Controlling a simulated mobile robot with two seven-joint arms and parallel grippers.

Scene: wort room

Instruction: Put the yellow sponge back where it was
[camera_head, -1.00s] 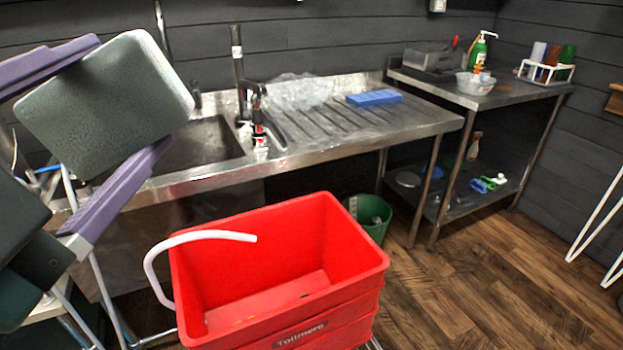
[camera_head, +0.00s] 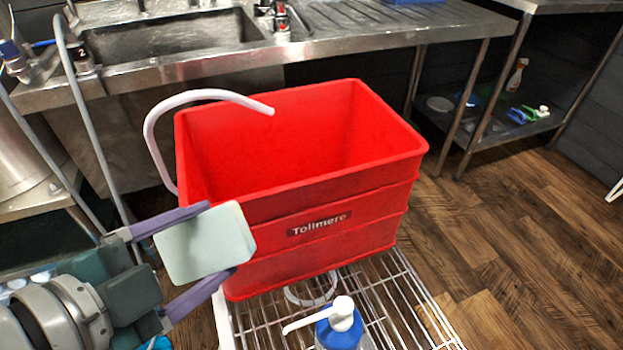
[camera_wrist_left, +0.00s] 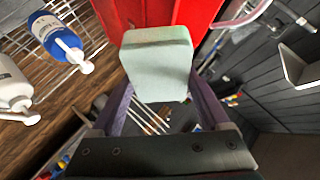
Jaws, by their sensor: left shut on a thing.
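My left gripper (camera_head: 219,238) is shut on a pale grey-green, block-shaped sponge (camera_head: 190,250); it does not look yellow in these frames. The sponge is held between the two purple fingers, in front of the near left corner of the red crate (camera_head: 330,258). In the left wrist view the sponge (camera_wrist_left: 158,65) sticks out past the fingers, with the red crate (camera_wrist_left: 112,14) behind it. I cannot tell whether sponge and crate touch. My right gripper is not in view.
The crate stands on a wire rack (camera_head: 400,285), with a blue pump bottle (camera_head: 340,325) in front. A white hose (camera_head: 152,140) curves over the crate's left rim. Behind is a steel sink (camera_head: 170,35) with a draining board (camera_head: 370,18). Wooden floor (camera_head: 520,225) is clear at right.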

